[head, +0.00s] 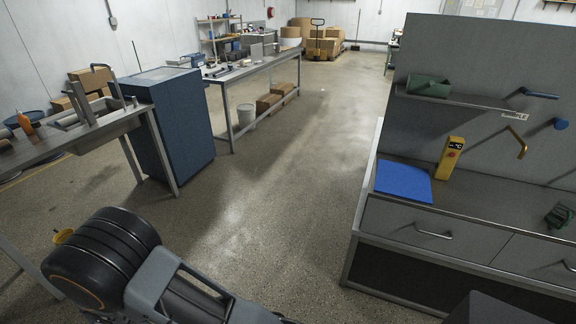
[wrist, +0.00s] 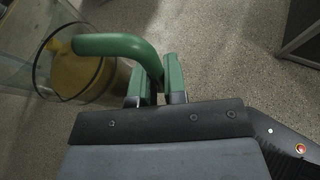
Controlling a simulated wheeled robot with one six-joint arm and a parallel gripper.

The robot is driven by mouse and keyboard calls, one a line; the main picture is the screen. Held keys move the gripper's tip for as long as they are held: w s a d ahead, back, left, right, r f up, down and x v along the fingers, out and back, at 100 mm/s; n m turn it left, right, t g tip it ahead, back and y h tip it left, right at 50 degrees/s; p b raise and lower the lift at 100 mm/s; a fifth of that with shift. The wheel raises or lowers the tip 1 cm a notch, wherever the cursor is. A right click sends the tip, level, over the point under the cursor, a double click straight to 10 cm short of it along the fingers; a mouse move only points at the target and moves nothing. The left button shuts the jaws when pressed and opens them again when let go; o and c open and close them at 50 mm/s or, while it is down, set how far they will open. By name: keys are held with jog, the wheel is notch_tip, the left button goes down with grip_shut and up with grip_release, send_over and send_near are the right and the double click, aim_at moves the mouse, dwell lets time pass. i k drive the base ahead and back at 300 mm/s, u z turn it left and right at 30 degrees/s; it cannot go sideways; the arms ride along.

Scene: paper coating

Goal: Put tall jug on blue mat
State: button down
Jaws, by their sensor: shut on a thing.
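The tall jug (wrist: 105,45) shows in the wrist view with a green curved handle and a clear body reaching past the left edge. Yellow shows inside or through the body; I cannot tell which. My gripper (wrist: 158,84) is shut on the handle, and the jug is off to the left of the jaws. In the head view my arm hides the jaws and most of the jug; a small yellow part (head: 63,236) shows behind it. The blue mat (head: 403,183) lies flat and bare on the grey workbench at the right, well away from my gripper.
A yellow device (head: 449,158) stands just right of the mat. A green object (head: 428,87) is on the shelf (head: 470,101) above. A dark green item (head: 559,216) lies farther right. A blue cabinet (head: 178,125) and metal tables stand left. The floor between is clear.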

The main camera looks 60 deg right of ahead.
aim_at(408, 179)
jog(key=z, duration=2.15)
